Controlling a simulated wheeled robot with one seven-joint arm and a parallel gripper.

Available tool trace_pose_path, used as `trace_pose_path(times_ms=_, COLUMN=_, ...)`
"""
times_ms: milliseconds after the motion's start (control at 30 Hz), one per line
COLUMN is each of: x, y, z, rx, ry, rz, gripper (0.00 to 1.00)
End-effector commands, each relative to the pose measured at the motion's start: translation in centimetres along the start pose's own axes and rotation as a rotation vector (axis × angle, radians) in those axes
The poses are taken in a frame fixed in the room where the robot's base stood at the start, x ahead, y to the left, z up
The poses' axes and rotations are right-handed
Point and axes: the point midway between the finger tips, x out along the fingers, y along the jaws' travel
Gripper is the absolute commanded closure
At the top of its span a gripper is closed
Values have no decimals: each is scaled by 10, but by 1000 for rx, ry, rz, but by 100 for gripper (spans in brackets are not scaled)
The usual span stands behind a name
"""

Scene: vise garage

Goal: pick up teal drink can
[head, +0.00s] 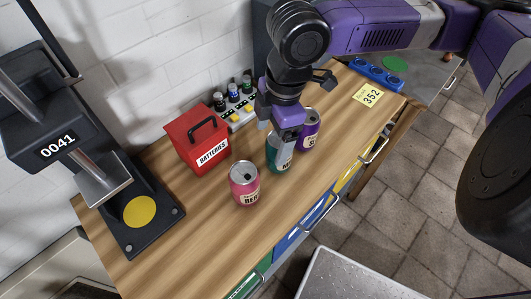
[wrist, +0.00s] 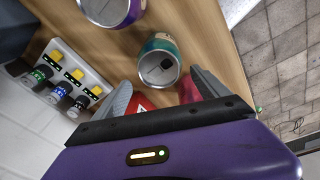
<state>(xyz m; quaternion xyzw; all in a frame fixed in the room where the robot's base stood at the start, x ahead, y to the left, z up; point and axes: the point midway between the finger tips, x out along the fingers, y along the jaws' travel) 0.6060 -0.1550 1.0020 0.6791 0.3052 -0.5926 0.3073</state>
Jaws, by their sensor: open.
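The teal drink can (head: 272,158) stands upright on the wooden workbench, partly hidden behind my gripper (head: 284,147). In the wrist view the teal can (wrist: 160,60) shows its silver top, just ahead of the gap between my open fingers (wrist: 158,82). The gap is empty, and I cannot tell whether a finger touches the can. A purple can (head: 309,130) stands close by on the right. It also shows at the top edge of the wrist view (wrist: 110,10). A pink-red can (head: 244,184) stands to the left of the teal can.
A red batteries box (head: 198,138) stands behind the pink-red can. A rack of small bottles (head: 236,108) sits against the wall. A black press with a yellow disc (head: 140,211) is at the left. A yellow 352 note (head: 368,95) and blue holder (head: 376,74) lie at the right.

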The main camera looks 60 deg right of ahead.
Motion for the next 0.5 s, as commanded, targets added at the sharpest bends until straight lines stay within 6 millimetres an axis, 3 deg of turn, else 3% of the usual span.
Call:
trace_pose_path(times_ms=333, x=0, y=-14, z=26, rx=-12, ry=-107, rz=-59, gripper=15)
trace_pose_path(times_ms=500, x=15, y=-14, z=28, rx=-13, ry=-111, rz=-60, gripper=15)
